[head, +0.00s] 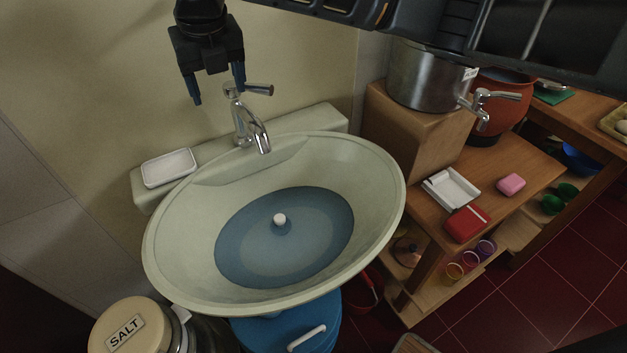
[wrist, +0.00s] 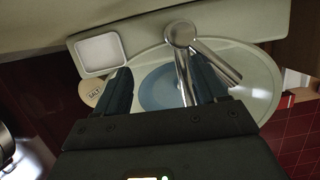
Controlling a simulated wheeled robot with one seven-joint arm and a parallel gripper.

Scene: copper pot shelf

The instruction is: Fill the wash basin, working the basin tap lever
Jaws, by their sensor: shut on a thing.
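The wash basin (head: 375,195) holds a blue pool of water (head: 240,250) around a white knob in its middle. The chrome basin tap (head: 243,125) stands at its back edge, and no stream shows under its spout. The tap lever (head: 260,89) points right; it also shows in the wrist view (wrist: 222,65), beside the right finger. The exact contact is hard to see.
A soap dish (head: 168,167) sits left on the basin ledge. A salt jar (head: 125,330) and a blue lidded bin (head: 300,335) stand in front. A steel pot (head: 425,80) with a tap stands on a wooden block (head: 405,140) to the right.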

